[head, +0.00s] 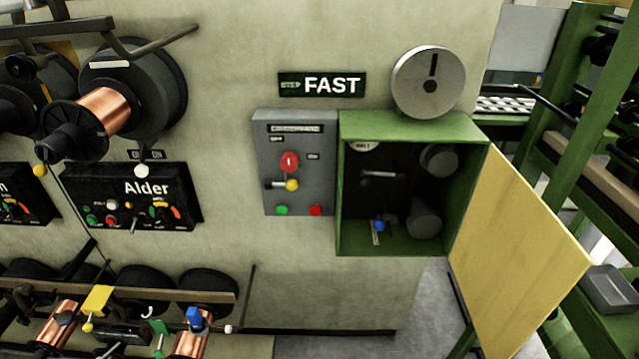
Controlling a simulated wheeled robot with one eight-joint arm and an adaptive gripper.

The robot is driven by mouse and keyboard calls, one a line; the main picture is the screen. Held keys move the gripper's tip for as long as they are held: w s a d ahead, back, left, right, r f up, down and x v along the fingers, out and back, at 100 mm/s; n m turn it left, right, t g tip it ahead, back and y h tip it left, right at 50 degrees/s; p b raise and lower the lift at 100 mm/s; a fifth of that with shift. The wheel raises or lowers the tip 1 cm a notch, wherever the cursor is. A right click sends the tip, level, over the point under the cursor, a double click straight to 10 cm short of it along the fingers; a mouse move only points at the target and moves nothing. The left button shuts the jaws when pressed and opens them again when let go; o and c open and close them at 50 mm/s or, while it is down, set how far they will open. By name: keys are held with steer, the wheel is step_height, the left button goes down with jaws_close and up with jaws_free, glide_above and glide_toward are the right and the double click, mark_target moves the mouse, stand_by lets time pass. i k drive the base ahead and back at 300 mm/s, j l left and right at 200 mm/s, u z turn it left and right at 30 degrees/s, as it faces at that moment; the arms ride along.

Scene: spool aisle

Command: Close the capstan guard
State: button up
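The capstan guard looks to be the yellow door panel (517,250), hinged at the right edge of a green box (412,126) on the wall. It stands swung wide open, out to the right. The box's dark inside shows, with two grey rollers (424,219) on its right side, a lever (380,175) and a small blue knob (379,226). My gripper is not in the head view, so its place and state are hidden.
A grey control box (294,165) with a red button and a yellow-tipped lever adjoins the green box's left side. Copper spools (105,110) and the Alder panel (133,198) are at left. A green rack (590,130) and grey tray (610,288) stand close behind the door at right.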

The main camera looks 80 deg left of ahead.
mark_target(513, 261)
steer(key=u, duration=2.3)
steer(key=l+u, duration=0.1)
steer(key=l, duration=0.8)
steer(key=l+z, duration=0.1)
steer(key=l, duration=0.25)
steer(key=i+j+u, duration=0.1)
steer(key=j, duration=0.3)
